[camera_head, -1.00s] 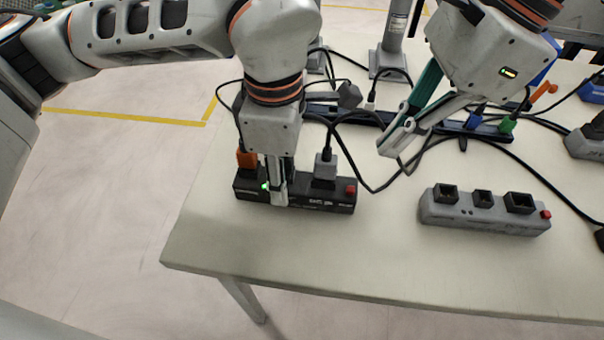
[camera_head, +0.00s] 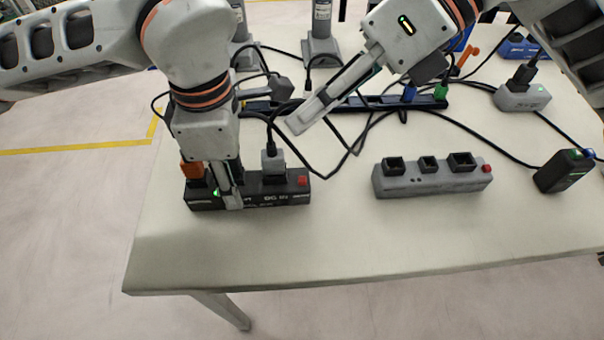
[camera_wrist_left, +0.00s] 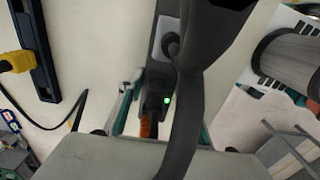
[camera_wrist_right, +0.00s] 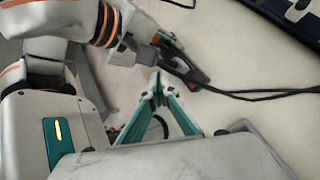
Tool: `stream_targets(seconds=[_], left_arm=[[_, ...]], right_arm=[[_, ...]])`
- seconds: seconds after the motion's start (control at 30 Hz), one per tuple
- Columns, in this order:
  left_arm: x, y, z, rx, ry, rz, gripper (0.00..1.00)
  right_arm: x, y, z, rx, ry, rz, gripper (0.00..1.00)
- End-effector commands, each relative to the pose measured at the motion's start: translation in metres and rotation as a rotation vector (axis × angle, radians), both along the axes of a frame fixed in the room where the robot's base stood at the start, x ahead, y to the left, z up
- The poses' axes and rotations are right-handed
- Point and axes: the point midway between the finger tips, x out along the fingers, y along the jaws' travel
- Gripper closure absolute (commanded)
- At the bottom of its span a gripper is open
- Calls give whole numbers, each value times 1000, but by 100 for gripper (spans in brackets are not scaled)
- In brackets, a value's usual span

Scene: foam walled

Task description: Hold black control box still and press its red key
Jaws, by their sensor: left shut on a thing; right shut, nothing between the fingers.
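The black control box (camera_head: 262,200) lies on the table at the left in the head view, with an orange plug and a grey plug in its top. Its red key (camera_head: 302,181) is at the right end of its top and is uncovered. My left gripper (camera_head: 232,200) is shut on the box, gripping it across its width near the lit green lamp; the box also shows in the left wrist view (camera_wrist_left: 160,62). My right gripper (camera_head: 296,127) is shut and empty, in the air behind and above the red key. In the right wrist view its fingertips (camera_wrist_right: 157,78) meet.
A grey socket block (camera_head: 432,182) with its own red button stands to the right. A long dark strip (camera_head: 375,104) with colored plugs and loose cables lies behind. A small black box (camera_head: 564,172) is at far right. The table front is clear.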

Motion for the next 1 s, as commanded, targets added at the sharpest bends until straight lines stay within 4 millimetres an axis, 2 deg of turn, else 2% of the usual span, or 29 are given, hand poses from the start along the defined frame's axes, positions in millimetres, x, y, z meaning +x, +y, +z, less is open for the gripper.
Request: stream_targets(seconds=[0.27,0.43,1.0], left_arm=[[0,0,0,0,0,0,93],[0,0,0,0,-1,0,93],[0,0,0,0,-1,0,93]], right_arm=[[0,0,0,0,1,-1,100],[0,0,-7,-1,2,-1,100],[0,0,-75,-2,2,0,100]])
